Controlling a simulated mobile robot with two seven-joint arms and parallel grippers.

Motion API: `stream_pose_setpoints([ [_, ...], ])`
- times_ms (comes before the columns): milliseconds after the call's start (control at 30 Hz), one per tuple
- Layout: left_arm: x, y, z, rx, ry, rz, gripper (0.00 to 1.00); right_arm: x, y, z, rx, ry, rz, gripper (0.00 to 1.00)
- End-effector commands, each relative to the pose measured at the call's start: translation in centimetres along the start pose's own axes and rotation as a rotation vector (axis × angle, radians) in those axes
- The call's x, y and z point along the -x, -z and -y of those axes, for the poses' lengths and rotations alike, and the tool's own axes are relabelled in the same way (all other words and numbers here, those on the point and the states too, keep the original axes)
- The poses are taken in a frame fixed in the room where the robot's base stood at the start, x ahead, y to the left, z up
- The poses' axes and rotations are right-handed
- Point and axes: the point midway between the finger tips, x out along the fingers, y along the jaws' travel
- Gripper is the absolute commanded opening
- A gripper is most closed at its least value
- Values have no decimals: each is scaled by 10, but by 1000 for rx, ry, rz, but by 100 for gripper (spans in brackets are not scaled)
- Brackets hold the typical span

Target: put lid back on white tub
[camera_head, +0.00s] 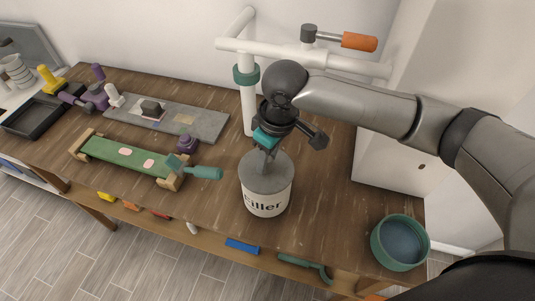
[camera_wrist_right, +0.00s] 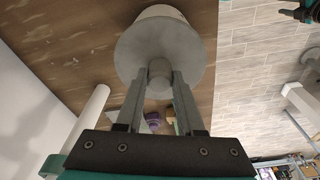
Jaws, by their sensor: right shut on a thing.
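The white tub (camera_head: 266,202), labelled "Filler", stands upright near the front edge of the wooden table in the head view. The round grey lid (camera_head: 278,180) lies level over its mouth; I cannot tell whether it is fully seated or slightly above the rim. My right gripper (camera_head: 266,158) points down from above, shut on the lid's knob. In the right wrist view the gripper (camera_wrist_right: 158,85) has the knob between its fingers, with the lid (camera_wrist_right: 190,52) in front and part of the tub (camera_wrist_right: 163,12) beyond it. My left gripper is not in view.
A teal round container (camera_head: 399,243) stands at the right corner. A white pipe frame (camera_head: 248,100) with an orange-handled valve (camera_head: 358,42) rises behind the tub. A green board (camera_head: 125,155), a teal-handled tool (camera_head: 205,172) and a grey slab (camera_head: 200,123) lie left. Table between tub and teal container is clear.

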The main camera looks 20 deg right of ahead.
Motion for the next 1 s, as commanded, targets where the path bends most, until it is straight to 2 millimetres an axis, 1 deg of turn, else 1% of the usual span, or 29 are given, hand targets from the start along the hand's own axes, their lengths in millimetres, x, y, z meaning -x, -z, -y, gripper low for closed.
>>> stream_pose_setpoints([
  [467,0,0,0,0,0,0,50,0,0,0,0,0,0,0],
  [1000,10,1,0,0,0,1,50,0,0,0,0,1,1,0],
])
